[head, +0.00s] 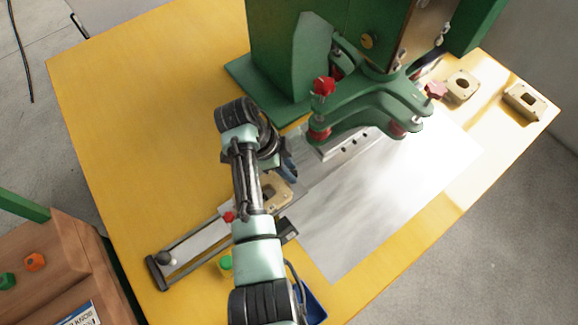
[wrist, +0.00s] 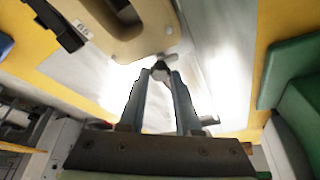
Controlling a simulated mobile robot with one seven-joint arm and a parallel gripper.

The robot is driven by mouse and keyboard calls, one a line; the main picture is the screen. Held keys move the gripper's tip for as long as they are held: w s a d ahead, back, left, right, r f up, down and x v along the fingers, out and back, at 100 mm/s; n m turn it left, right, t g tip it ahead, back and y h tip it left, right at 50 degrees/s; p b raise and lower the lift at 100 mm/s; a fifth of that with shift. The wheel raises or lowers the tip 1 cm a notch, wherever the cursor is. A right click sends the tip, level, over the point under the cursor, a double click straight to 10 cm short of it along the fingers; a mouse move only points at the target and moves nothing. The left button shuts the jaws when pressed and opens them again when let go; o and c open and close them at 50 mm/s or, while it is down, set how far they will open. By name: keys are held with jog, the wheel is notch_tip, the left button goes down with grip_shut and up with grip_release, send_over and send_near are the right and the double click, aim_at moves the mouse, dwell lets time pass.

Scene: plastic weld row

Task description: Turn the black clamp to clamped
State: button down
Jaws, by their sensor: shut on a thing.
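My gripper (wrist: 160,82) is shut on a small dark knob-like tip (wrist: 160,70), which I take to be the end of the black clamp. The tip sits between the two blue-grey fingertips, right beside a beige part with a hole (wrist: 135,40). In the head view my arm hides most of the clamp and the fingers; a bit of my gripper (head: 289,166) shows just above the beige part (head: 274,192). The clamp's angle cannot be made out.
A green machine (head: 275,60) with a green multi-arm head (head: 370,105) and red knobs stands behind. A black labelled block (head: 288,230) sits beside my arm. The yellow table (head: 130,120) is clear at left.

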jog(key=shift+r+n+p, duration=0.1)
jog(key=shift+n+p, duration=0.2)
jog(key=n+p, duration=0.1)
jog(key=n+t+p, duration=0.1)
jog(key=n, duration=0.1)
jog(key=shift+s+r+p, duration=0.1)
jog(key=shift+s+p, duration=0.1)
jog(key=shift+p, duration=0.1)
jog(key=n+t+p, duration=0.1)
jog(key=n, duration=0.1)
jog(key=n+t+y+p, duration=0.1)
jog(key=n+p, duration=0.1)
jog(key=n, duration=0.1)
jog(key=shift+s+d, duration=0.1)
jog(key=shift+d, duration=0.1)
jog(key=n+y+p, duration=0.1)
jog(key=n, duration=0.1)
jog(key=n+t+p, duration=0.1)
jog(key=n, duration=0.1)
jog(key=shift+d+n+y+p, duration=0.15)
jog(key=shift+n+y+p, duration=0.15)
jog(key=shift+n+y, duration=0.1)
jog(key=shift+s+d+n+y+p, duration=0.15)
jog(key=shift+n+y+p, duration=0.6)
jog(key=shift+n, duration=1.45)
jog(key=shift+f, duration=0.2)
jog(key=c, duration=0.6)
grip_release()
